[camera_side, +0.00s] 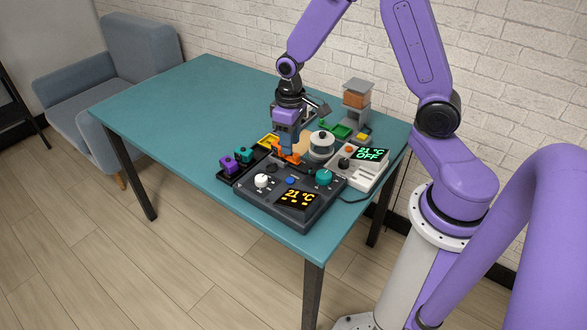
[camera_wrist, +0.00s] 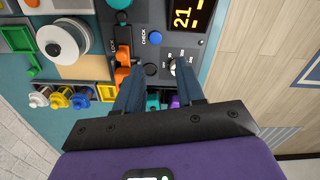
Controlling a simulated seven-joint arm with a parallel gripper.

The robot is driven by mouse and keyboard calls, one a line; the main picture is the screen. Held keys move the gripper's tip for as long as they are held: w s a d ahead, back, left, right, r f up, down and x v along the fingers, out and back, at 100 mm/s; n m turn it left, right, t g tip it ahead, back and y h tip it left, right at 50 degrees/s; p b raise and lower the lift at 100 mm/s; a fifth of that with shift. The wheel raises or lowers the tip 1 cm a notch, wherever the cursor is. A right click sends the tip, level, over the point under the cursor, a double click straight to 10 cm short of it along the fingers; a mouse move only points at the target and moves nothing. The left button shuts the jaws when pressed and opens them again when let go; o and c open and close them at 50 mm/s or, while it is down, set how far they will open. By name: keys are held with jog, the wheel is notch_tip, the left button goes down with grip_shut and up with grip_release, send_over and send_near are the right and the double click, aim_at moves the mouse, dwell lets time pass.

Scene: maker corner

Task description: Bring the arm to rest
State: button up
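My gripper (camera_side: 289,146) hangs over the back edge of a dark control box (camera_side: 270,208) on the teal table. In the wrist view its two blue fingers (camera_wrist: 160,66) are spread apart with nothing held between them. A dark round button and a white knob (camera_wrist: 175,66) on the box show between and beside the fingertips. An orange switch part (camera_wrist: 123,76) is just left of the left finger, and I cannot tell whether they touch. The box carries a blue button (camera_side: 290,181), a teal knob (camera_side: 323,177) and a lit display (camera_side: 299,198) reading 21 °C.
A white spool (camera_side: 321,146) and a pale unit (camera_side: 349,174) reading 21 °C OFF stand right of my gripper. Purple (camera_side: 229,164) and teal pieces sit at left. A stand with an orange block (camera_side: 356,96) is behind. The table's left part (camera_side: 190,105) is clear.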

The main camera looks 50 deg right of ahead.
jog(key=s+a+r+n, duration=0.4)
jog(key=s+a+r, duration=0.3)
jog(key=s, duration=0.3)
jog(key=s+r+n, duration=0.4)
jog(key=s+n, duration=0.1)
jog(key=s, duration=0.8)
jog(key=shift+s+a+r+n, duration=0.15)
jog(key=shift+s+r+n, duration=0.05)
jog(key=shift+s+n, duration=0.2)
